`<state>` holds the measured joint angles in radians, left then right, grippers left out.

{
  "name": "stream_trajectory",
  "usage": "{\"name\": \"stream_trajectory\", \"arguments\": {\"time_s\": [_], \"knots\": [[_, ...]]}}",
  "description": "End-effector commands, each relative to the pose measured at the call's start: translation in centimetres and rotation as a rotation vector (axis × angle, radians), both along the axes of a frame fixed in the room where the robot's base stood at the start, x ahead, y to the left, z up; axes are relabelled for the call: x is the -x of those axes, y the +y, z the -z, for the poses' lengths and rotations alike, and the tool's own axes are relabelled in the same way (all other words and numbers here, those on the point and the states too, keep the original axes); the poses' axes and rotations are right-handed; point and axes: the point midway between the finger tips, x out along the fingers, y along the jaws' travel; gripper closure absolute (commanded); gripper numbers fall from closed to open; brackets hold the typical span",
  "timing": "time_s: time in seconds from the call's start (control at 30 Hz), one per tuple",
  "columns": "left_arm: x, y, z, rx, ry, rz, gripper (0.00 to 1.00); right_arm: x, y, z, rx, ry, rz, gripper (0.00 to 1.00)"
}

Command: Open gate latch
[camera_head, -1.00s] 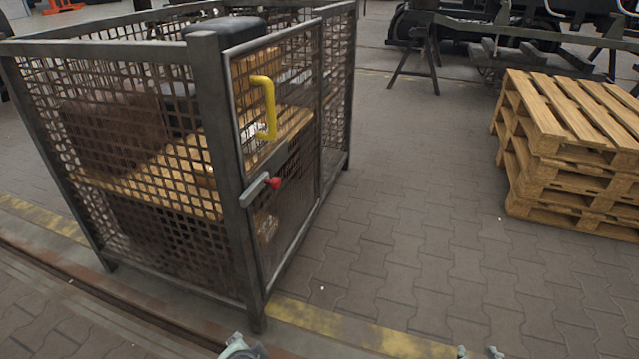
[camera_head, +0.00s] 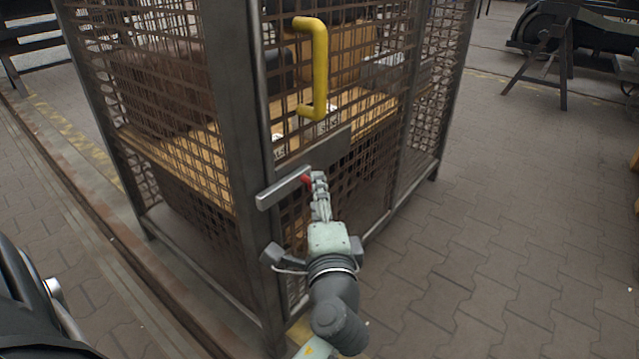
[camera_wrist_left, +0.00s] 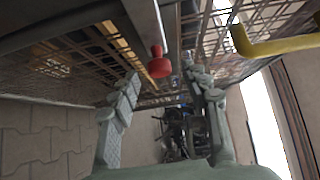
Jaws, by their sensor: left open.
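The gate latch (camera_head: 284,189) is a grey metal bar with a red knob (camera_head: 306,180) on the mesh gate (camera_head: 375,150) of a dark metal cage. My left gripper (camera_head: 316,182) is at the knob end of the bar and partly covers the knob in the head view. In the left wrist view the open fingers (camera_wrist_left: 162,76) stand apart, and the red knob (camera_wrist_left: 159,63) shows between their tips. I cannot tell whether a finger touches it. A yellow handle (camera_head: 320,70) is on the gate above the latch. My right gripper is not in view.
The cage corner post (camera_head: 236,150) stands just left of the latch. Inside the cage are brown boxes and wooden boards. A floor rail (camera_head: 85,205) runs along the left. The paved floor (camera_head: 480,240) right of the cage is clear. A dark trestle (camera_head: 550,70) stands at the back right.

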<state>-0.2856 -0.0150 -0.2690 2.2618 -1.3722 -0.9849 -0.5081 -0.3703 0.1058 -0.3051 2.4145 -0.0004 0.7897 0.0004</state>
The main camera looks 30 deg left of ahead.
Motion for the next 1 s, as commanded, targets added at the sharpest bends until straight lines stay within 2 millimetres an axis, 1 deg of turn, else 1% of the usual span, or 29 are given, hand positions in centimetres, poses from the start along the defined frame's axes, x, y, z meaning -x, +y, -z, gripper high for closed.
{"name": "stream_trajectory", "arguments": {"time_s": [0.03,0.1,0.27,0.4,0.6,0.63,1.0], "knots": [[-0.7,0.6,-0.1,-0.002,-0.004,0.0,0.54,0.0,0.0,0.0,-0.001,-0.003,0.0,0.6],[-1.5,1.3,-0.1,-0.001,-0.003,0.0,0.54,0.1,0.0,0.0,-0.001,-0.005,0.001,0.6],[-2.9,2.4,0.0,0.0,0.0,0.001,0.54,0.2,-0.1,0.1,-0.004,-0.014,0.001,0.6],[-3.3,2.8,0.1,0.001,0.001,0.001,0.54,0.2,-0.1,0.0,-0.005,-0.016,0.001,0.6],[-3.3,2.8,0.1,0.002,0.001,0.001,0.54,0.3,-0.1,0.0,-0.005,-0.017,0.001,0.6],[-3.3,2.8,0.1,0.002,0.001,0.001,0.55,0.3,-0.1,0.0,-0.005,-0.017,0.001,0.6],[-3.3,2.8,0.1,0.003,0.002,0.001,1.0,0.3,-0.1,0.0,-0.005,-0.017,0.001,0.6]]}}
